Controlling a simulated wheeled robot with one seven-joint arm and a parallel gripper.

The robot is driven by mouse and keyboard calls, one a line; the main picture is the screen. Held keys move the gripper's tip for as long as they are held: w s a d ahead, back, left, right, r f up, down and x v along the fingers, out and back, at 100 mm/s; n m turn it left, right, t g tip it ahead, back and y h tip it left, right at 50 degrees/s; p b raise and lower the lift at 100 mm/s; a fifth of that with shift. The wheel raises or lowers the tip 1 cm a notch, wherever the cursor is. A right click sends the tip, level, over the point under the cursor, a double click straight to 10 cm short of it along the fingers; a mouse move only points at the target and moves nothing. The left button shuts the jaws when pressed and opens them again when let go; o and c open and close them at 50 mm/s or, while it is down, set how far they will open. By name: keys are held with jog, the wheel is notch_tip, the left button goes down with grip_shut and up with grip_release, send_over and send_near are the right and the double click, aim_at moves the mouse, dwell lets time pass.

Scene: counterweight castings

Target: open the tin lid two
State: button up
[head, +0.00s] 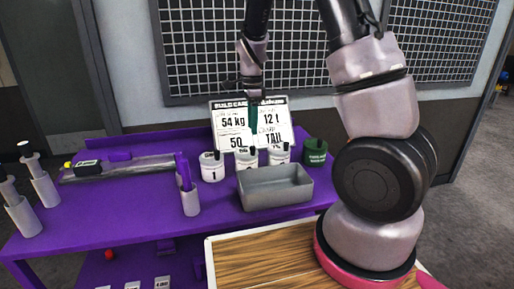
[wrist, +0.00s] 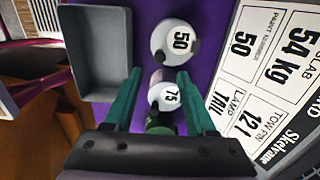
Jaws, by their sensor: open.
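Three white tins stand in a row on the purple bench in the head view: the left tin (head: 211,168) marked 1, the middle tin (head: 246,158), whose mark is unclear, and the right tin (head: 279,154). Each has a black tab at its top. My gripper (head: 253,132) points down above the middle of the row, its green fingers apart. I cannot tell which of these is tin two.
A grey tray (head: 275,197) stands in front of the tins, and in the wrist view (wrist: 94,50) it lies left of my fingers. A green tin (head: 315,152) stands right of the row. A white printed card (head: 250,109) stands behind. A purple-handled tool holder (head: 190,202) is left.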

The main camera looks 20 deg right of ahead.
aim_at(253, 147)
notch_tip(253, 147, down, 9)
dwell(0.3)
grip_shut()
dwell(1.4)
